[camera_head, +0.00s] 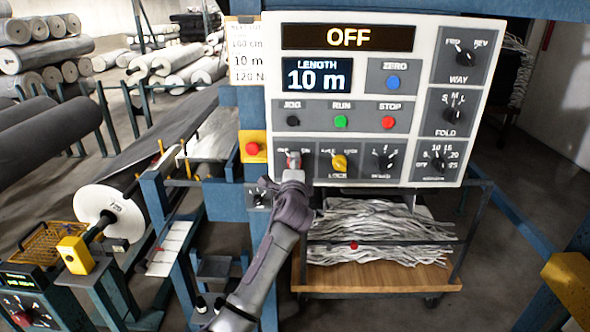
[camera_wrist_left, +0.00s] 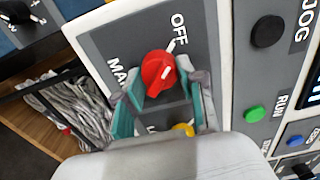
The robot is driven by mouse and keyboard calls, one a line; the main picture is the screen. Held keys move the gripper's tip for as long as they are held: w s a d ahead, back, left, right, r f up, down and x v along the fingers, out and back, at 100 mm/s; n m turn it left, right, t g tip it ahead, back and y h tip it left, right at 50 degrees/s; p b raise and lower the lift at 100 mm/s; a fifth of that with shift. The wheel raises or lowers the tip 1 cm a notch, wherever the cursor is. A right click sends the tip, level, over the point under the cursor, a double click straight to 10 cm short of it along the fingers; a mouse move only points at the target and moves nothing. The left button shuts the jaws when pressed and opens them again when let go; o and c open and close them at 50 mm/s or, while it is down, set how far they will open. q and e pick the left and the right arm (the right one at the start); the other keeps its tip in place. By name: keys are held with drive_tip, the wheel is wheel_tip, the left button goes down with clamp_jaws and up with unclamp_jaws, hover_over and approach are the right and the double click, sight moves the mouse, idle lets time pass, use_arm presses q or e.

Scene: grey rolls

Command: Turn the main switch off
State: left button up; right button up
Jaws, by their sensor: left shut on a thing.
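The main switch, a red rotary knob (camera_head: 293,158), is at the lower left of the white control panel (camera_head: 420,28). In the left wrist view the red knob (camera_wrist_left: 157,72) sits between my fingers, with "OFF" printed above it and "MA..." at the left. Its white mark leans toward the "OFF" side. My left gripper (camera_head: 293,174) is at the knob, and in the left wrist view its teal-padded fingers (camera_wrist_left: 163,86) are shut on the knob's sides. The panel's top display (camera_head: 348,38) reads "OFF". My right gripper is out of view.
A yellow knob (camera_head: 339,162) is just right of the red one. Green, red and dark buttons (camera_head: 341,122) sit above. A red button on a yellow box (camera_head: 252,147) is close at the left. A cart with grey strips (camera_head: 380,232) stands below the panel.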

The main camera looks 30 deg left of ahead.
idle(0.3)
use_arm(q)
drive_tip(key=o, duration=1.2)
drive_tip(key=shift+c, duration=0.2)
drive_tip(key=shift+s, duration=0.15)
drive_tip(key=v, duration=1.2)
drive_tip(key=shift+f, duration=0.2)
